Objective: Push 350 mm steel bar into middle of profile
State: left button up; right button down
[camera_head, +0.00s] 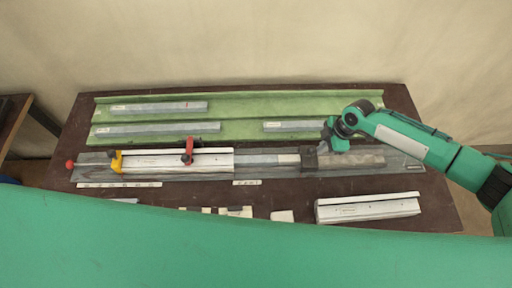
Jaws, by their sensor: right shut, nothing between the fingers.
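The white profile (170,161) lies along a grey clamp fixture (405,168), with a yellow stop (116,161) at its left end and a red clamp (188,151) over it. A grey steel bar (256,160) lies in line at the profile's right end; whether part of it is inside I cannot tell. A lighter short piece (288,160) follows, then a dark block (309,159). I cannot read which bar is 350 mm. My right gripper (328,138) is shut and empty, just above and right of the dark block. My left gripper is not in view.
A green tray (240,98) behind holds loose bars, two at left (158,108) and one at right (292,126). A white profile piece (368,208) lies at front right. Small labelled blocks (235,211) lie at front. A red knob (70,164) is at the fixture's left end.

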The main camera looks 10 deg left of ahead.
send_over(296, 158)
jog(key=shift+w+r+p, duration=0.1)
jog(key=shift+p, duration=0.25)
jog(key=shift+s+a, duration=0.2)
jog(key=shift+a, duration=1.3)
jog(key=shift+s+a, duration=0.25)
jog(key=shift+a, duration=1.2)
jog(key=shift+s+a, duration=0.2)
jog(key=shift+a, duration=1.3)
jog(key=shift+s+a, duration=0.1)
jog(key=shift+a, duration=0.45)
jog(key=shift+d, duration=0.15)
jog(key=shift+d, duration=0.65)
notch_tip(296, 158, up, 3)
jog(key=p, duration=0.2)
jog(key=shift+p, duration=0.3)
notch_tip(296, 158, up, 4)
jog(key=shift+f+p, duration=0.1)
jog(key=shift+p, duration=0.25)
